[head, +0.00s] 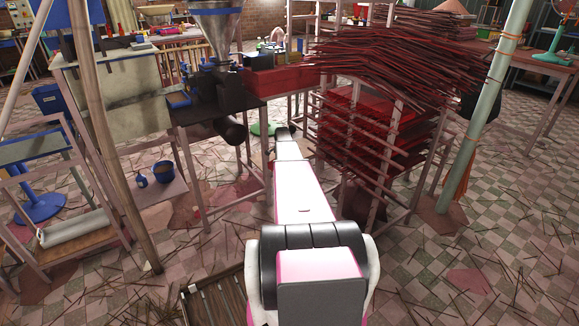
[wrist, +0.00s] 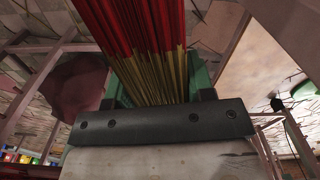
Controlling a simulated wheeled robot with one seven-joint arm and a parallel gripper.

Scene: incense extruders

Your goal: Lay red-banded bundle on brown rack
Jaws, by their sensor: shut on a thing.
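In the wrist view, the bundle (wrist: 135,28) is a thick sheaf of thin sticks, deep red over much of its visible length and yellowish near my gripper. My gripper (wrist: 155,88) is shut on it, with green finger parts at either side of the yellowish part. The bundle's far end runs out of the top of the picture. In the head view my arm reaches forward and hides the gripper and most or all of the bundle. A tiered rack (head: 398,122) loaded with dark red sticks stands right of my arm; I cannot tell whether it is the brown rack.
A slatted brown wooden frame (head: 187,306) lies on the floor at lower left. A machine with a metal hopper (head: 216,22) stands left of my arm. A pale green post (head: 488,100) rises at right. Loose sticks litter the tiled floor, which is otherwise fairly open at right.

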